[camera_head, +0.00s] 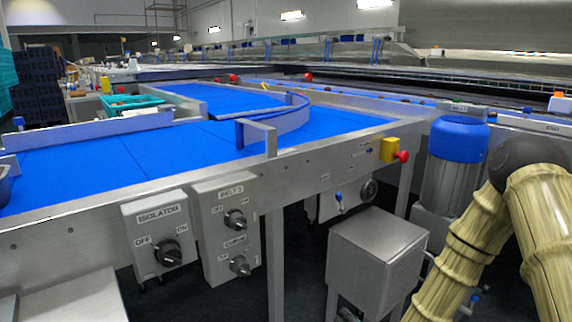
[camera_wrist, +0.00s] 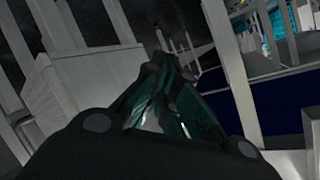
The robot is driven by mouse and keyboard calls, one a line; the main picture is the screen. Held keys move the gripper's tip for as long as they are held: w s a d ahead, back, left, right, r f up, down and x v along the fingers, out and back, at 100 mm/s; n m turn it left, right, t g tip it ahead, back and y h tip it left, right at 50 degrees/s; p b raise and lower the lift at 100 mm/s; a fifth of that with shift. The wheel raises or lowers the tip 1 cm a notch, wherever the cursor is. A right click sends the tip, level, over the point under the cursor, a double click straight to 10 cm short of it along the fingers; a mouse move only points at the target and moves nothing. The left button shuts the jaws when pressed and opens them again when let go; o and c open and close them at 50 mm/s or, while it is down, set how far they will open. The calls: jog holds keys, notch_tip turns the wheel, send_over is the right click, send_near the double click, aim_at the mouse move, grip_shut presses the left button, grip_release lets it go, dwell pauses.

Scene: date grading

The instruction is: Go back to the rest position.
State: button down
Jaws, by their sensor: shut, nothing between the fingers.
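My gripper (camera_wrist: 165,68) shows in the wrist view, dark with green-tinted fingers drawn together at the tips. It is shut and I see nothing between the fingers. Pale metal posts and a pale box-like shape (camera_wrist: 80,88) lie beyond it to the left. A dark blue surface (camera_wrist: 285,103) lies to the right. The gripper does not show in the head view; only my tan arm links appear there at the right edge.
A blue conveyor belt (camera_head: 130,156) runs across the head view on a steel frame. An isolator box (camera_head: 157,229) and a belt switch box (camera_head: 226,226) hang on its front. A steel box (camera_head: 375,258), blue-capped motor (camera_head: 458,140) and red button (camera_head: 403,156) stand near my arm.

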jog(key=s+d+f+n+g+h, duration=0.15)
jog(key=s+f+g, duration=0.55)
jog(key=s+f, duration=1.05)
jog(key=s+d+f+n+g+h, duration=0.1)
jog(key=s+d+f+g, duration=0.15)
jog(key=s, duration=0.85)
jog(key=s+d+f+n+g+h, duration=0.1)
jog(key=s+n+g, duration=0.15)
jog(key=s, duration=0.85)
notch_tip(320, 180, up, 35)
jog(key=g+p, duration=0.1)
jog(key=p, duration=3.3)
jog(key=shift+s+d+m+p, duration=0.25)
jog(key=shift+d+m+p, duration=0.05)
jog(key=shift+h, duration=0.25)
